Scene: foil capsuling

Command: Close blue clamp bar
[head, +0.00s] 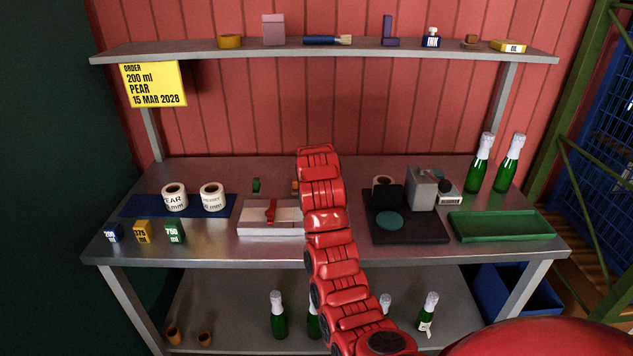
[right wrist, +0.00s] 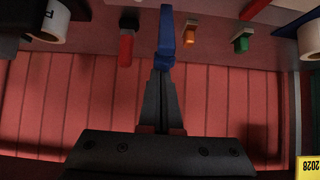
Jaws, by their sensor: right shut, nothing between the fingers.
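The blue clamp bar (right wrist: 166,35) shows in the right wrist view as an upright blue piece with a wider foot, straight beyond my fingertips. My right gripper (right wrist: 164,73) is shut with its dark fingers together and holds nothing. The tips meet the bar's lower end in the picture; I cannot tell whether they touch it. In the head view my red arm covers the middle of the bench and hides the bar and the gripper. My left gripper is in neither view.
Beside the bar in the wrist view are a red handle (right wrist: 126,48), an orange piece (right wrist: 190,34) and a green piece (right wrist: 241,42). The bench (head: 210,250) also holds label rolls (head: 174,196), a pale box (head: 268,231), a black stand (head: 425,233) and a green tray (head: 500,226).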

